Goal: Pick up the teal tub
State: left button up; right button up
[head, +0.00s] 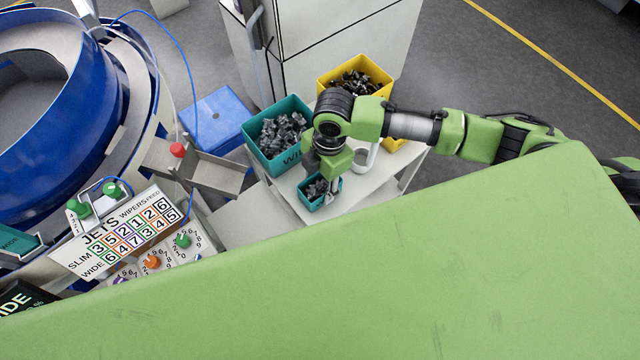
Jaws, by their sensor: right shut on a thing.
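The small teal tub (308,204) is in the middle of the head view, at the front of a white stand, with dark grey connector parts in it. My right gripper (331,186) reaches down to it from above and is shut on its right side wall. The tub looks upright. I cannot tell whether its base touches the stand. My left gripper is not in view.
A larger teal bin (251,148) and a yellow bin (325,86), both holding dark parts, stand behind on the white stand (372,192). A white cup-like thing (367,160) is close right of my gripper. A blue bowl feeder (70,130) and dial panel (125,232) fill the left.

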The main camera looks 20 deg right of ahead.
jog(key=shift+w+r+b, duration=0.1)
jog(key=shift+r+b, duration=0.3)
jog(key=shift+r, duration=0.25)
jog(key=shift+r+b, duration=0.5)
jog(key=shift+r, duration=0.3)
jog(key=s+a+r+b, duration=0.2)
jog(key=s+r, duration=0.8)
jog(key=s, duration=0.4)
jog(key=shift+a, duration=0.2)
